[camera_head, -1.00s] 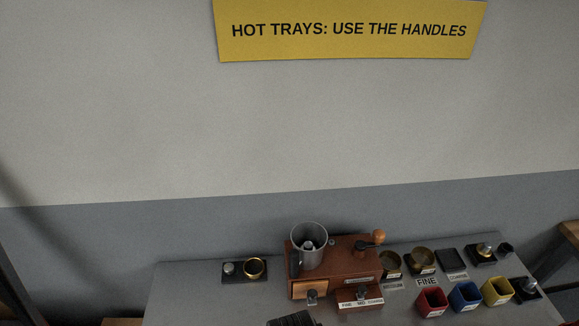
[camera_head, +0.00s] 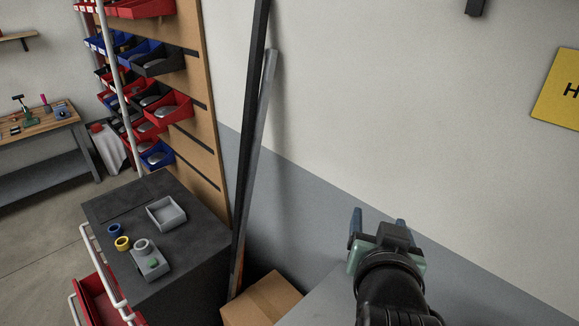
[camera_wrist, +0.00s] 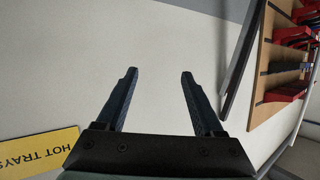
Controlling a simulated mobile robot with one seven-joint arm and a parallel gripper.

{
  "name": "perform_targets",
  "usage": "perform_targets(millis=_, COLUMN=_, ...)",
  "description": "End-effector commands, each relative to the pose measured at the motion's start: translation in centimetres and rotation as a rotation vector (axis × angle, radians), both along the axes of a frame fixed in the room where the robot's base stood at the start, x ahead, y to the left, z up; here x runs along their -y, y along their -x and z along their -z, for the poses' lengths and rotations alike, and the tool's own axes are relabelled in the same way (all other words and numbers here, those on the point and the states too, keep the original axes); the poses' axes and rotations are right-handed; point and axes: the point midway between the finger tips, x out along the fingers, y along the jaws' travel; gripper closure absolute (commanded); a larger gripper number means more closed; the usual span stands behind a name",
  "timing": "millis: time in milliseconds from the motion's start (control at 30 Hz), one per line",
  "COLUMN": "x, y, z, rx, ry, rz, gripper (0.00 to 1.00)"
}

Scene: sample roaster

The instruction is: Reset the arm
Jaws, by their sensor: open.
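My gripper (camera_head: 378,222) is raised in front of the wall at the lower right of the head view, with my dark wrist below it. In the wrist view my gripper (camera_wrist: 158,75) has its two blue fingers well apart, with nothing between them but bare wall behind. The fingers touch nothing that I can see.
A dark bar (camera_head: 250,140) and a grey bar (camera_head: 259,150) lean on the wall left of my gripper. A cardboard box (camera_head: 265,302) is at their foot. A dark cabinet (camera_head: 190,240) holds a grey tray (camera_head: 166,213). A rack of bins (camera_head: 168,107) stands behind.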

Motion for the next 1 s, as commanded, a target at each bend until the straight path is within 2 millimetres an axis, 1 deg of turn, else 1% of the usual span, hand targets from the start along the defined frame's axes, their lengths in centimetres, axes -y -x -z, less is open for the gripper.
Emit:
perform_targets(millis=33, x=-1.6, y=-0.8, z=-3.8, rx=0.107, ry=0.043, rz=-0.038, gripper=0.31)
perform_targets(millis=67, x=-2.6, y=-1.0, z=-5.9, rx=0.169, ry=0.068, rz=-0.057, gripper=0.31)
perform_targets(millis=100, x=-3.8, y=-1.2, z=-8.7, rx=0.250, ry=0.099, rz=-0.082, gripper=0.31)
perform_targets(millis=167, x=-5.7, y=-0.9, z=-13.0, rx=0.374, ry=0.140, rz=-0.116, gripper=0.31)
perform_targets(millis=200, x=-7.0, y=-0.5, z=-15.7, rx=0.458, ry=0.165, rz=-0.137, gripper=0.31)
perform_targets(millis=267, x=-8.9, y=0.6, z=-19.7, rx=0.583, ry=0.201, rz=-0.168, gripper=0.31)
perform_targets(millis=300, x=-10.1, y=1.6, z=-22.2, rx=0.666, ry=0.221, rz=-0.185, gripper=0.31)
perform_targets(millis=367, x=-11.8, y=3.3, z=-25.5, rx=0.780, ry=0.246, rz=-0.207, gripper=0.31)
perform_targets(millis=400, x=-12.8, y=4.5, z=-27.4, rx=0.850, ry=0.261, rz=-0.219, gripper=0.31)
perform_targets(millis=500, x=-14.5, y=7.3, z=-31.0, rx=0.992, ry=0.285, rz=-0.239, gripper=0.31)
perform_targets(millis=600, x=-15.5, y=9.3, z=-33.1, rx=1.083, ry=0.296, rz=-0.249, gripper=0.31)
perform_targets(millis=700, x=-15.9, y=10.3, z=-34.1, rx=1.124, ry=0.304, rz=-0.251, gripper=0.31)
perform_targets(millis=1000, x=-16.0, y=10.4, z=-34.2, rx=1.129, ry=0.304, rz=-0.251, gripper=0.31)
